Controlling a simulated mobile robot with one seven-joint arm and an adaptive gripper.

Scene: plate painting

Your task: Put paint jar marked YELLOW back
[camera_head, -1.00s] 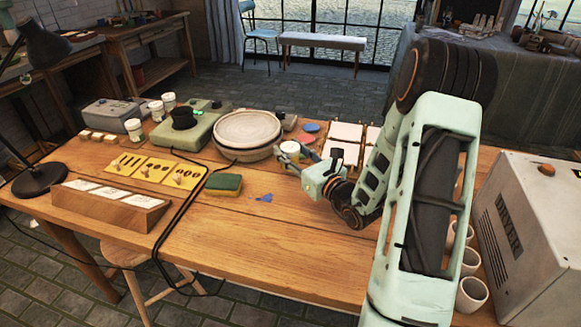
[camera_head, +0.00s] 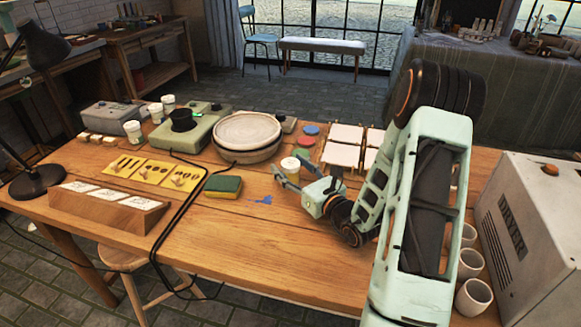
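A small white jar with a yellowish top (camera_head: 290,166) stands on the table, right of the round wheel. Its label is too small to read. My gripper (camera_head: 293,171) is just in front of it with its fingers spread apart. The jar is at or just beyond the fingertips; I cannot tell whether they touch it. A red disc-like top (camera_head: 307,141) and a blue one (camera_head: 311,129) sit just behind the jar.
The wheel (camera_head: 247,130) stands left of the jar. A green-yellow sponge (camera_head: 223,186) and a blue paint smear (camera_head: 263,200) lie nearer. Cups (camera_head: 473,296) and the dryer (camera_head: 530,240) fill the right end.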

